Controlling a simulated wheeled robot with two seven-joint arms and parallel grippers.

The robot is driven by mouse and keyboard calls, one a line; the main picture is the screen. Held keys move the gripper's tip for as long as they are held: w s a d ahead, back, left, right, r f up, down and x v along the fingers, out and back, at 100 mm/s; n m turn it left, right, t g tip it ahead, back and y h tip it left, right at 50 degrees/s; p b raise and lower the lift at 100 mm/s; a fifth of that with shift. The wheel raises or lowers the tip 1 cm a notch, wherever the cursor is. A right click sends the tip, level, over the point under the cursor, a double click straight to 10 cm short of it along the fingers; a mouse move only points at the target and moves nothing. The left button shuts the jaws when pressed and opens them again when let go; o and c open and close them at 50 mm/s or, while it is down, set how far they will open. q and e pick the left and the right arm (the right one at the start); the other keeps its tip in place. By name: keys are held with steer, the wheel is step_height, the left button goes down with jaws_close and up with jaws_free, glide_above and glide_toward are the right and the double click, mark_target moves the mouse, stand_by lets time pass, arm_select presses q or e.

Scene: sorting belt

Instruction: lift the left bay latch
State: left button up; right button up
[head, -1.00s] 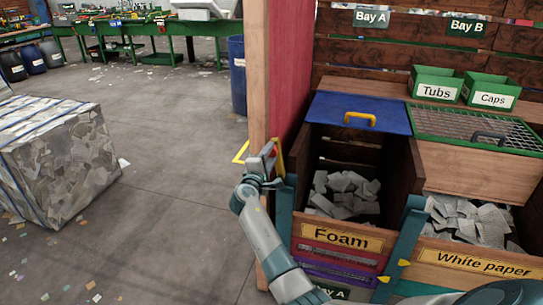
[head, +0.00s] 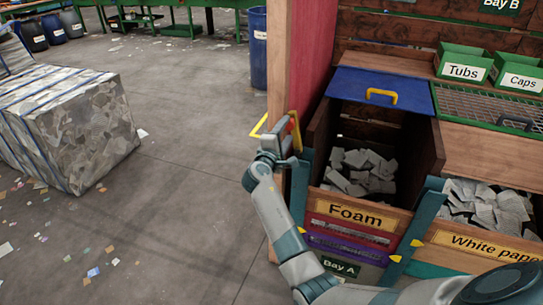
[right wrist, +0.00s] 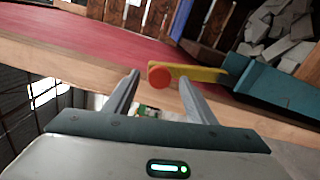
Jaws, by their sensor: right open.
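The left bay latch is a yellow lever (right wrist: 200,74) with a round red knob at its end, mounted at the wooden post beside the Foam bay. In the right wrist view the red knob lies between the fingertips, and the lever runs right toward a teal bracket (right wrist: 265,90). My right gripper (right wrist: 157,78) is open, its fingers on either side of the knob; I cannot tell whether they touch it. In the head view the latch (head: 296,132) is small and partly hidden by my right gripper (head: 284,136). My left gripper is not in view.
The Foam bin (head: 355,213) holds grey pieces under a raised blue lid (head: 384,90). The White paper bin (head: 490,245) is to its right. Green Tubs (head: 463,70) and Caps (head: 518,80) boxes stand behind. A paper bale (head: 75,130) sits on the open floor at left.

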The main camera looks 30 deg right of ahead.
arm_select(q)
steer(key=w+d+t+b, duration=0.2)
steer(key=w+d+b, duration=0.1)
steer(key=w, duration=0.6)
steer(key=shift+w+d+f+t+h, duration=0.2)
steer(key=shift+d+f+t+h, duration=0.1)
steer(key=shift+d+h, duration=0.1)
arm_select(e)
steer(key=v, duration=1.4)
steer(key=shift+s+a, duration=0.15)
steer(key=shift+a, duration=0.15)
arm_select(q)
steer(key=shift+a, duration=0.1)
